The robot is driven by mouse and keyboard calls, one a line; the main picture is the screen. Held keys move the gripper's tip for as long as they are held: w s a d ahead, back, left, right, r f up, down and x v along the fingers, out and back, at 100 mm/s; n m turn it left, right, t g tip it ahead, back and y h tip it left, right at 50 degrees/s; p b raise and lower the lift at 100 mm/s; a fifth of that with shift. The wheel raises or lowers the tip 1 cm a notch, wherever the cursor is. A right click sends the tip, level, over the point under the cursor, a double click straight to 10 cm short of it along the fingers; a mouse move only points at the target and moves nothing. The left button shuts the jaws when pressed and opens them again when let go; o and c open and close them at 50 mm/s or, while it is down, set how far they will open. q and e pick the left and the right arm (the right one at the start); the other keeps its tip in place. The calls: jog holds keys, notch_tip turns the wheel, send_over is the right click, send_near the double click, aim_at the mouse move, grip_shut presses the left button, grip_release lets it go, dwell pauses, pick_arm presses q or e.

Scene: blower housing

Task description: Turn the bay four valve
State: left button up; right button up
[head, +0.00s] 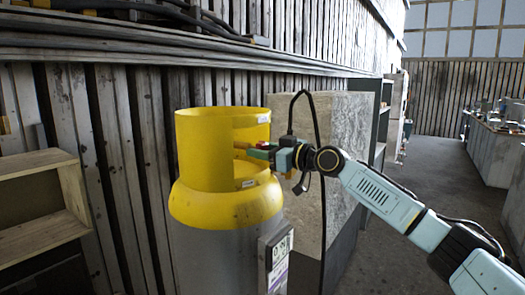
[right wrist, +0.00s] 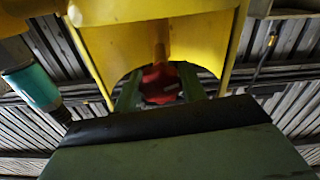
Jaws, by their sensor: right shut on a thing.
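A gas cylinder with a yellow collar (head: 205,150) and a grey body (head: 215,262) stands upright, left of centre in the head view. The collar has an opening on its right side. My right gripper (head: 257,152) reaches into that opening from the right. In the right wrist view a red valve handle (right wrist: 160,80) sits inside the yellow collar (right wrist: 115,45), between the two fingers of my right gripper (right wrist: 160,95). The gripper is shut on the handle. A brass-coloured stem (right wrist: 161,40) shows above it. The handle is mostly hidden in the head view. My left gripper is not in view.
A label plate (head: 277,262) is on the cylinder's front right. A concrete block (head: 345,130) with a black cable stands behind my right arm. Wooden shelves (head: 40,205) are at the left. A ribbed wall runs behind. The floor at the right is open.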

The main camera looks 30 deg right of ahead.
jog(key=shift+m, duration=0.3)
jog(key=m+p, duration=0.3)
jog(key=m, duration=0.1)
jog(key=shift+m, duration=0.4)
jog(key=m+p, duration=0.3)
jog(key=m, duration=0.2)
jog(key=shift+r+p, duration=0.15)
jog(key=shift+p, duration=0.15)
jog(key=m+p, duration=0.4)
jog(key=m, duration=0.1)
jog(key=shift+a+m, duration=0.1)
jog(key=shift+m, duration=0.3)
jog(key=m+p, duration=0.3)
jog(key=shift+m+p, duration=0.8)
jog(key=shift+m, duration=0.4)
jog(key=o, duration=1)
jog(key=shift+c, duration=0.2)
